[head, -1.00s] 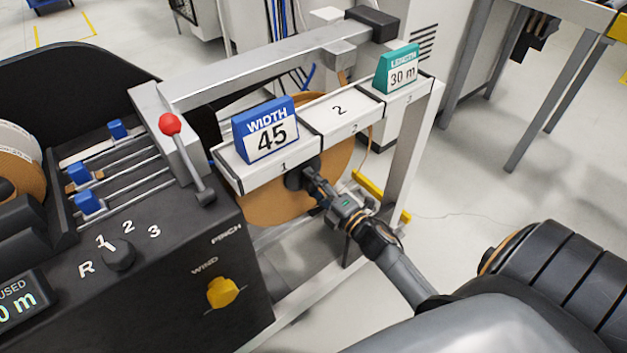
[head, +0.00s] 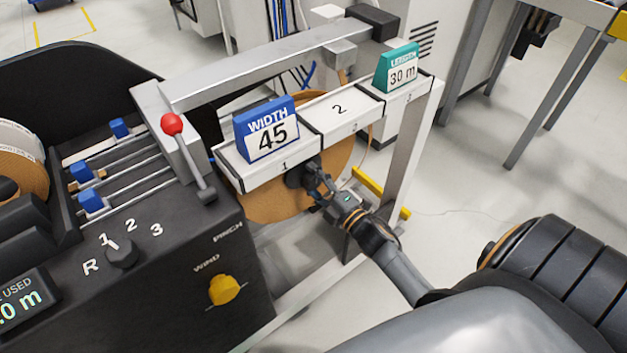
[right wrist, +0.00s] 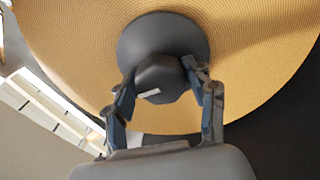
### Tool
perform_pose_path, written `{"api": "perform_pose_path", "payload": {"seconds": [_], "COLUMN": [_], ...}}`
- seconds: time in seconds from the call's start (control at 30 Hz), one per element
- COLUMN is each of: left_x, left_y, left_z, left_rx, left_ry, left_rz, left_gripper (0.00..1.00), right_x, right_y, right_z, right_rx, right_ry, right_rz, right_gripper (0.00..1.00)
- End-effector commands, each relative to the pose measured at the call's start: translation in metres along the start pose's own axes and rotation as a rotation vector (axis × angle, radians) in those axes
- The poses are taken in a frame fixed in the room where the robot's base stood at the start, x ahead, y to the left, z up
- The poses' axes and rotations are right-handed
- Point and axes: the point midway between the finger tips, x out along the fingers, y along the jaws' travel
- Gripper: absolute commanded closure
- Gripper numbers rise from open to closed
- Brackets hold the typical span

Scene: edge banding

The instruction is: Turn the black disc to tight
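The black disc (right wrist: 135,40) lies against the face of the tan roll (right wrist: 250,60), and a faceted knob (right wrist: 160,85) with a short pale mark stands out from its middle. In the head view the disc (head: 296,176) is partly hidden under the white ledge and behind my fingers. My right gripper (head: 318,182) reaches it from the lower right. In the right wrist view my right gripper's fingers (right wrist: 159,70) sit on both sides of the knob and appear to press on it. My left gripper is out of view.
Above the disc runs a white ledge (head: 355,116) with a blue WIDTH 45 sign (head: 266,130) and a green LENGTH 30 m sign (head: 397,68). At left is a black console (head: 165,265) with a red-knobbed lever (head: 172,124) and yellow knob (head: 224,290). A grey frame post (head: 408,150) stands to the right.

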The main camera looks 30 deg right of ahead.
Motion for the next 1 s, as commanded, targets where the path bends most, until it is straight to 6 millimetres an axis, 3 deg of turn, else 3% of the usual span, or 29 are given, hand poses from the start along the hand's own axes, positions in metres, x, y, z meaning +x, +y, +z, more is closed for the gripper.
{"api": "perform_pose_path", "payload": {"seconds": [0.57,1.0], "left_x": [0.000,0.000], "left_y": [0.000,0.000], "left_z": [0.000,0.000], "left_rx": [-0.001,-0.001], "left_ry": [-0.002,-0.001], "left_rz": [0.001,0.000], "left_gripper": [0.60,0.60], "right_x": [-0.007,-0.092], "right_y": [-0.001,0.000], "right_z": [-0.001,-0.001], "right_rx": [-0.001,-0.002], "right_ry": [0.001,0.003], "right_rz": [-0.001,-0.001], "right_gripper": [0.32,0.32]}}
